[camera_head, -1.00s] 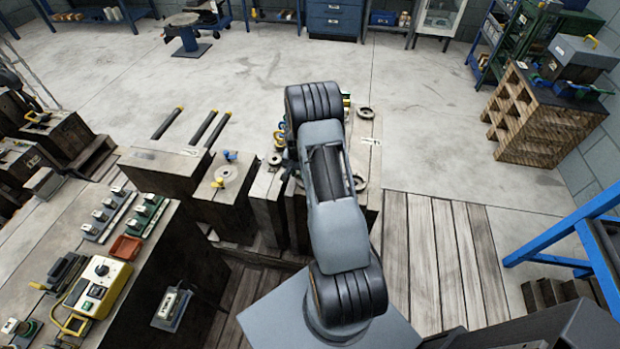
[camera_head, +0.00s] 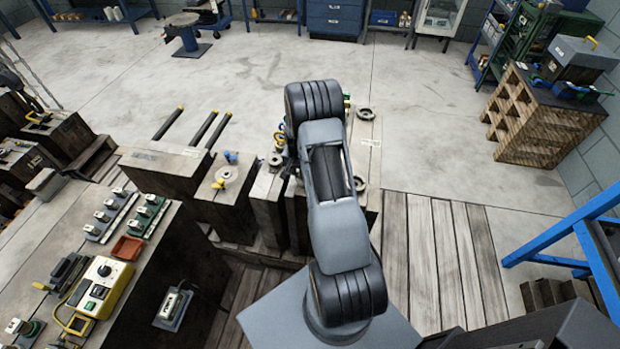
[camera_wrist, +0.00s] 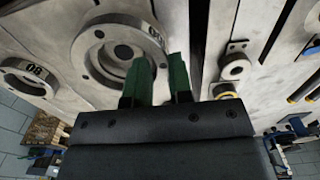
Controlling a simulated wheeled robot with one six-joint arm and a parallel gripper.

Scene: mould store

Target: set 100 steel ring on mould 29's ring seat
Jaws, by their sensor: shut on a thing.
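In the wrist view my gripper (camera_wrist: 160,78) has its two green fingers on either side of the wall of a grey steel ring (camera_wrist: 84,45). One finger is inside the ring's opening and the other outside. Dark marking on its rim is partly hidden and too unclear to read. Inside the ring a round plate with a dark centre hole (camera_wrist: 123,51) shows on the pale mould top (camera_wrist: 60,20). I cannot tell whether the ring touches it, and no mould number is legible. In the head view my arm hides the gripper and the held ring.
Another ring marked 80 (camera_wrist: 28,78) lies left in the wrist view. A small ring-shaped fitting (camera_wrist: 235,68) is at the right, past a dark gap. In the head view a mould with a round disc (camera_head: 226,174) stands left of my arm. Open floor (camera_head: 430,130) lies right.

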